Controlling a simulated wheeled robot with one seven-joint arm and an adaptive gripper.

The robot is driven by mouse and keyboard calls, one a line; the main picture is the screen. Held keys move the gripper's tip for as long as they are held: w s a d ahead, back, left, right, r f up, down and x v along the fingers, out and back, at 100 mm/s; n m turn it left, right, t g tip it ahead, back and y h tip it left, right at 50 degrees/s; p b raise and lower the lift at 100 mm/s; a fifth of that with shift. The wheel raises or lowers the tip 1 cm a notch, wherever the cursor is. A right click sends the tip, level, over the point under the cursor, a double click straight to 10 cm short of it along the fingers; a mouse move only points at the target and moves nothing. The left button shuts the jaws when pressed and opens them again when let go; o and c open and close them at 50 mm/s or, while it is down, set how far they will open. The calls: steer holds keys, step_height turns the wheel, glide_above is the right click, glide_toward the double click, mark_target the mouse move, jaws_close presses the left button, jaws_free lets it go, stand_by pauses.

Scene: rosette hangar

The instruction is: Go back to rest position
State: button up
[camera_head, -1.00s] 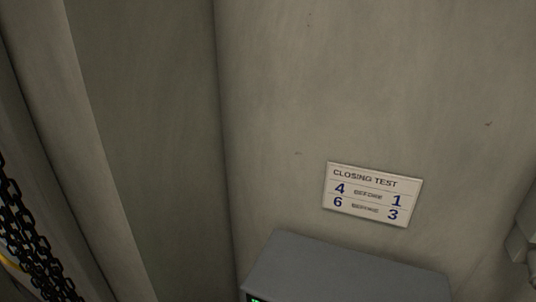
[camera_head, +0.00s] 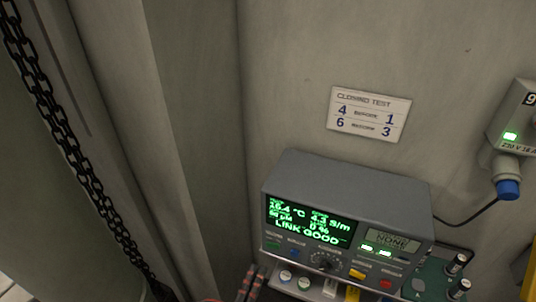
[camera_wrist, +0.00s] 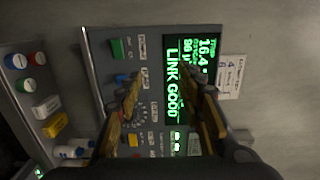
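My gripper (camera_wrist: 169,95) shows in the wrist view with its two fingers well apart and nothing between them. It faces the front of a grey instrument box (camera_head: 345,182), which also shows in the wrist view (camera_wrist: 99,42). The box's green display (camera_head: 308,224) reads "LINK GOOD". The fingers overlap the panel in the picture; I cannot tell how far they are from it. I cannot make out my gripper in the head view.
A "CLOSING TEST" sign (camera_head: 369,114) hangs on the wall above the box. A grey socket unit with a blue plug (camera_head: 508,189) is at right. A black chain (camera_head: 75,165) hangs at left. Small coloured parts (camera_wrist: 30,85) lie beside the box in the wrist view.

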steer(key=s+d+f+m+g+h+b, duration=0.15)
steer(key=s+d+m+g, duration=0.3)
steer(key=m, duration=0.55)
steer(key=s+d+f+m+g, duration=0.25)
steer(key=d+m+g, duration=0.2)
steer(key=m, duration=0.55)
steer(key=s+d+f+m+g+h, duration=0.1)
steer(key=s+d+m+g, duration=0.2)
steer(key=s+m+g, duration=0.45)
steer(key=w+r+m+t+y+b, duration=0.1)
steer(key=w+r+m+y, duration=0.3)
steer(key=m, duration=0.5)
steer(key=w+r+m+y+b, duration=0.1)
steer(key=r+m+y+b, duration=0.1)
steer(key=r+m+y, duration=0.45)
steer(key=w+d+r+m+t+h+b, duration=0.1)
steer(key=d+r+m+t, duration=0.3)
steer(key=d, duration=0.6)
step_height(320, 180, up, 3)
steer(key=w+m+h, duration=0.1)
steer(key=m, duration=0.2)
steer(key=shift+d+f+b, duration=0.15)
steer(key=shift+f+b, duration=0.05)
steer(key=shift+b, duration=0.2)
